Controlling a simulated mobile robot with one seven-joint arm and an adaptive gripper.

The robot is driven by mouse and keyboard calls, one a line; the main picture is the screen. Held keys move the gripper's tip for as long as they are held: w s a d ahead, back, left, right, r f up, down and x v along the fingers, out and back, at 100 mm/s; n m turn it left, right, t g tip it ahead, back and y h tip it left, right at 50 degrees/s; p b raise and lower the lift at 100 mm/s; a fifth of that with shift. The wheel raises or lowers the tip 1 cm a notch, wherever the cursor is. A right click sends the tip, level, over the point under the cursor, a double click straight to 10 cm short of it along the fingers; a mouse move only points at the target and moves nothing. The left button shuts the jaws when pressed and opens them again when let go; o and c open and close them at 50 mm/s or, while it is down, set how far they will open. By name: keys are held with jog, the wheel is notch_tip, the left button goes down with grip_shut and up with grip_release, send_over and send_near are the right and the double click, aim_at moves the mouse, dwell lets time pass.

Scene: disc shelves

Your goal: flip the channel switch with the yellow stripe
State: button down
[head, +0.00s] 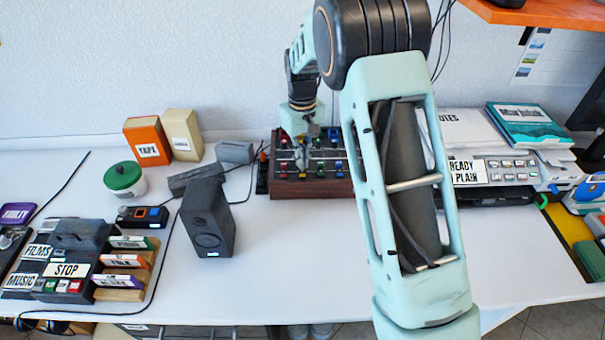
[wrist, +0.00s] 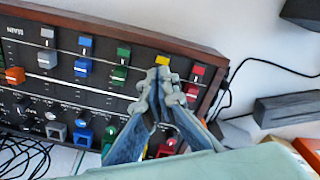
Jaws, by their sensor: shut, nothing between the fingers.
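The mixer panel (head: 312,188) with coloured switches lies on the white table, below my arm in the head view. In the wrist view the panel (wrist: 122,22) shows columns of grey, blue, green, yellow and red parts. The yellow piece (wrist: 162,60) shows just beyond my fingertips. My gripper (wrist: 160,82) is shut and empty, its tips over the yellow column; whether they touch a switch I cannot tell. The fingers hide the rest of that column. The red column (wrist: 197,70) is just to the right. In the head view my gripper (head: 303,168) points down over the panel.
A dark speaker (head: 208,222) stands left of the panel. A green-lidded jar (head: 124,180) and an orange box (head: 148,141) are further left. A label printer and papers (head: 480,140) lie to the right.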

jog(key=shift+f+b, duration=0.35)
jog(key=shift+f, duration=0.3)
dwell(0.4)
notch_tip(320, 180, up, 7)
jog(key=p, duration=0.5)
dwell(0.6)
